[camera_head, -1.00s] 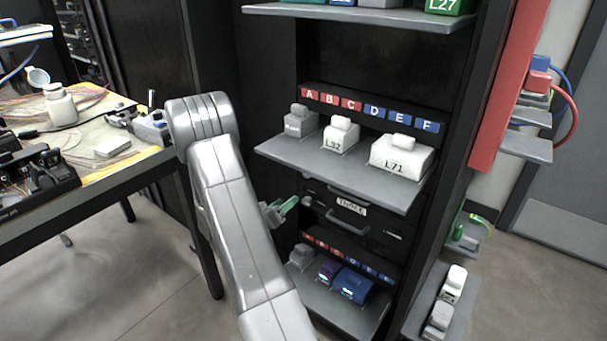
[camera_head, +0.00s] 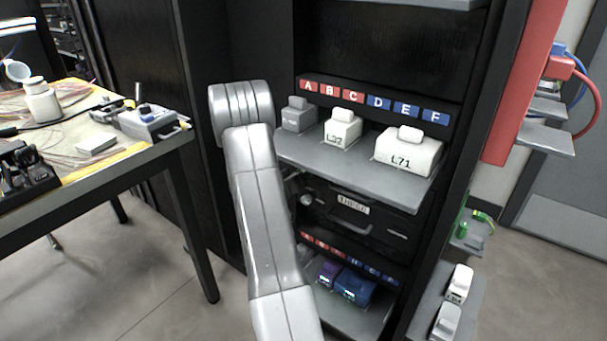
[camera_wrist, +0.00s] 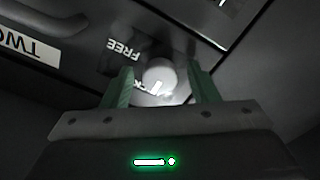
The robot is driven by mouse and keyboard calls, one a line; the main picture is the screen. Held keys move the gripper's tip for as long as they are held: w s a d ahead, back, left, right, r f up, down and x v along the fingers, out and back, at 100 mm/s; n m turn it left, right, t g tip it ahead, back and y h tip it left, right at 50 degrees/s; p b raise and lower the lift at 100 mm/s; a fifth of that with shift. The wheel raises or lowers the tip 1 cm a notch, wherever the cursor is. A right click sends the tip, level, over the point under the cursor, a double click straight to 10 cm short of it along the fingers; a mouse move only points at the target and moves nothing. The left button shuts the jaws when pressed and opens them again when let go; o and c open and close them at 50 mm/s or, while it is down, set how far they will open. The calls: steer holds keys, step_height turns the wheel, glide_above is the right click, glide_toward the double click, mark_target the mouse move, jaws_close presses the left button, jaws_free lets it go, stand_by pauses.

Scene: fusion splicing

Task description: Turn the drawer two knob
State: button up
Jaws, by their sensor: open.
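In the wrist view, the drawer two knob (camera_wrist: 159,74) is a round, pale knob with a white mark at its lower edge. The words FREE and a partly covered LOCK stand beside it, upside down. The drawer front carries a label TWO (camera_wrist: 29,47), also upside down. My gripper (camera_wrist: 161,80) is open, with one green finger on each side of the knob and a small gap visible at each side. I cannot tell how deep the fingers reach around it. In the head view my gripper is hidden behind my arm, and the drawer two knob cannot be made out.
A grey shelf (camera_head: 330,165) with white blocks juts out above the drawers. A drawer labelled THREE (camera_head: 352,203) lies below it, with its own knob (camera_head: 306,200). A lower shelf (camera_head: 365,322) holds purple and blue blocks. A cluttered table (camera_head: 75,185) stands left.

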steer(key=c, duration=1)
steer(key=shift+m, duration=0.4)
steer(key=shift+a+m+b, duration=0.1)
steer(key=shift+m+b, duration=2.65)
steer(key=shift+m, duration=5.85)
steer(key=o, duration=1)
